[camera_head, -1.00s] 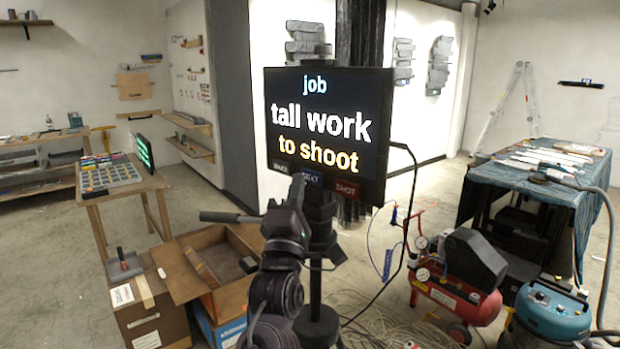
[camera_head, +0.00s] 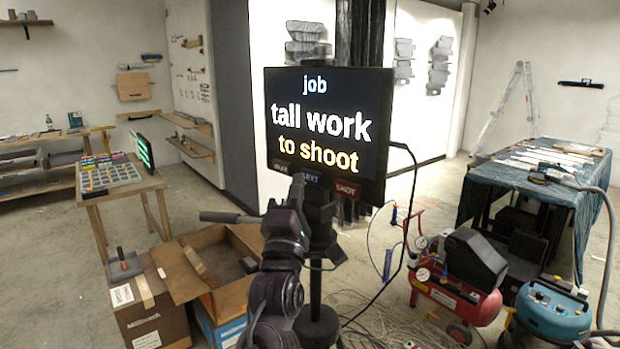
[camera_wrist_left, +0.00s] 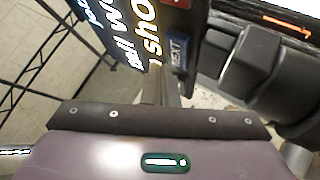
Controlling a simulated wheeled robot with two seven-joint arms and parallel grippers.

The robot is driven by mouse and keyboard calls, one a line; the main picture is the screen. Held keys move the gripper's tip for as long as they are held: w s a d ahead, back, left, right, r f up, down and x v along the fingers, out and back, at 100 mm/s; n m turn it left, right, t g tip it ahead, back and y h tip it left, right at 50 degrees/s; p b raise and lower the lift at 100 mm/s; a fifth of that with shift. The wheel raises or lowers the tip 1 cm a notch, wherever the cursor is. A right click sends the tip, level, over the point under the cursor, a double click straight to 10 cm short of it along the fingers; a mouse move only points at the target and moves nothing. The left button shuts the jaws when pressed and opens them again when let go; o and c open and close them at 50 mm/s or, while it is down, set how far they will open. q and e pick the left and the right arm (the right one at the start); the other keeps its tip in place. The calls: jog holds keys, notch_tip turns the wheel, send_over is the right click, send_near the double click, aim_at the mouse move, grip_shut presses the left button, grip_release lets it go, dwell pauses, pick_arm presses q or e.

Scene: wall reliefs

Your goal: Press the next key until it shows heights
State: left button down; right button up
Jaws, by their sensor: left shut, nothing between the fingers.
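The black screen (camera_head: 325,122) stands on a dark post in the middle of the head view. It reads "job", "tall work", "to shoot". Below the text is a row of keys: a dark back key (camera_head: 281,166) at left, the blue next key (camera_head: 312,177) in the middle and the red shot key (camera_head: 347,189) at right. My left gripper (camera_head: 298,181) is shut and empty, its tip just in front of the next key's left part. In the left wrist view the next key (camera_wrist_left: 179,52) shows beyond the fingers (camera_wrist_left: 171,88); whether they touch it I cannot tell. My right gripper is out of view.
Grey reliefs (camera_head: 307,40) hang on the lit wall behind the screen. A table with gridded trays (camera_head: 110,175) stands at left, open cardboard boxes (camera_head: 215,262) below. A red compressor (camera_head: 455,292) and cables lie at right, near a cloth-covered table (camera_head: 535,178).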

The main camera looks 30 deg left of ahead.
pick_arm(q)
jog(key=shift+w, duration=0.1)
jog(key=shift+w+d, duration=0.1)
jog(key=shift+w, duration=0.25)
jog(key=shift+w+d, duration=0.1)
jog(key=shift+w, duration=0.25)
dwell(0.7)
jog(key=shift+s, duration=0.15)
jog(key=shift+s+a+b, duration=0.2)
jog(key=shift+s+b, duration=0.1)
jog(key=shift+s, duration=0.35)
jog(key=s, duration=0.2)
jog(key=s+a+b, duration=0.1)
jog(key=s, duration=0.1)
jog(key=shift+s+a, duration=0.15)
jog(key=shift+s, duration=0.25)
